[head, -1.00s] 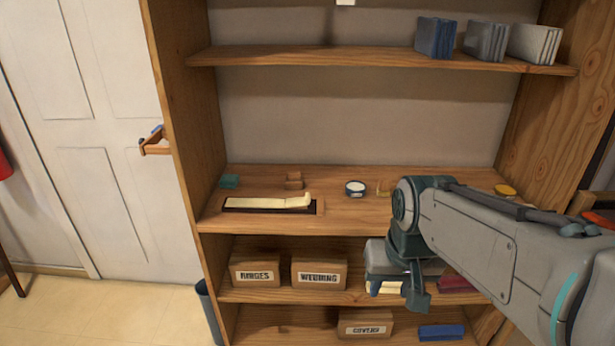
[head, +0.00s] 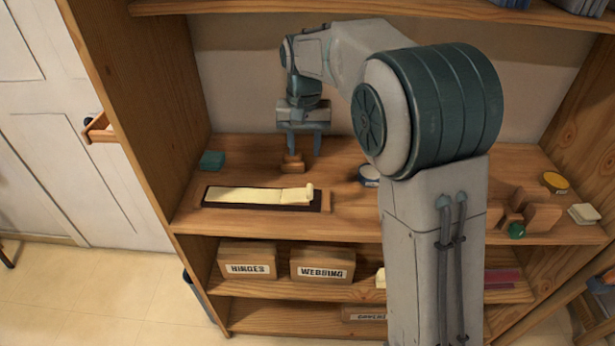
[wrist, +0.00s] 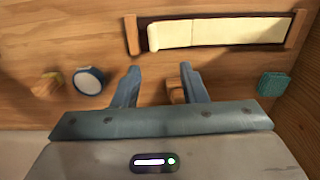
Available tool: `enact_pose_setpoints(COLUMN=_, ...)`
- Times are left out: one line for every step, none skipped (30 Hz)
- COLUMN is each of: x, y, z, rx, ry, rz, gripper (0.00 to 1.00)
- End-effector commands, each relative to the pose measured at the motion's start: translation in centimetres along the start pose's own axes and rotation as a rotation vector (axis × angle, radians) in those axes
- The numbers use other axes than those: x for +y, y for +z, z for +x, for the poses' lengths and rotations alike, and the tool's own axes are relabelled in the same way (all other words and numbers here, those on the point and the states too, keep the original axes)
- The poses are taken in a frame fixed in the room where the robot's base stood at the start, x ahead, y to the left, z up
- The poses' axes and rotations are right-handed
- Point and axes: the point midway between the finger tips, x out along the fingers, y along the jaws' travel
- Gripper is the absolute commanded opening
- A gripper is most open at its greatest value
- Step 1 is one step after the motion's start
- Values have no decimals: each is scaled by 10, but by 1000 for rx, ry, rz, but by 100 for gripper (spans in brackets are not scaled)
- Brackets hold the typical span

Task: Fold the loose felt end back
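A cream felt strip (head: 245,194) lies along a dark board (head: 210,203) on the middle shelf. Its right end (head: 309,191) curls up slightly in the head view. The wrist view shows the strip (wrist: 230,32) from above, with a crease line and the raised end (wrist: 153,38) at left. My gripper (head: 304,150) is above the shelf, behind the board's right part. It is open, with both fingers apart and pointing down; they also show in the wrist view (wrist: 160,75). Nothing is held. The felt is apart from the fingers.
A small wooden block (head: 293,164) stands under my gripper, near one finger. A round tin (head: 369,174) is to the right, partly hidden by my arm. A teal block (head: 212,160) is at left. Several wooden blocks (head: 530,214) stand at right. An upper shelf (head: 230,5) runs overhead.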

Motion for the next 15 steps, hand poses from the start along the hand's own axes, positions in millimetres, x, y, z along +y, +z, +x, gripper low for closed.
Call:
enact_pose_setpoints(x=5, y=-1, z=7, rx=-3, ry=2, rz=9, gripper=39)
enact_pose_setpoints(x=8, y=-1, z=12, rx=-4, ry=2, rz=13, gripper=39)
enact_pose_setpoints(x=11, y=-2, z=19, rx=-4, ry=2, rz=19, gripper=39)
enact_pose_setpoints(x=13, y=-2, z=25, rx=-5, ry=2, rz=22, gripper=39)
enact_pose_setpoints(x=14, y=-3, z=31, rx=-6, ry=2, rz=24, gripper=39)
enact_pose_setpoints(x=15, y=-3, z=40, rx=-6, ry=2, rz=26, gripper=39)
enact_pose_setpoints(x=16, y=-3, z=47, rx=-5, ry=2, rz=27, gripper=39)
enact_pose_setpoints(x=16, y=-3, z=53, rx=-5, ry=2, rz=27, gripper=39)
enact_pose_setpoints(x=15, y=-3, z=62, rx=-6, ry=2, rz=26, gripper=39)
enact_pose_setpoints(x=14, y=-3, z=69, rx=-5, ry=2, rz=25, gripper=39)
enact_pose_setpoints(x=14, y=-2, z=75, rx=-5, ry=2, rz=24, gripper=39)
enact_pose_setpoints(x=13, y=-2, z=83, rx=-4, ry=2, rz=23, gripper=39)
enact_pose_setpoints(x=13, y=-2, z=89, rx=-5, ry=2, rz=22, gripper=39)
enact_pose_setpoints(x=12, y=-2, z=94, rx=-4, ry=2, rz=21, gripper=39)
enact_pose_setpoints(x=12, y=-2, z=101, rx=-4, ry=2, rz=21, gripper=39)
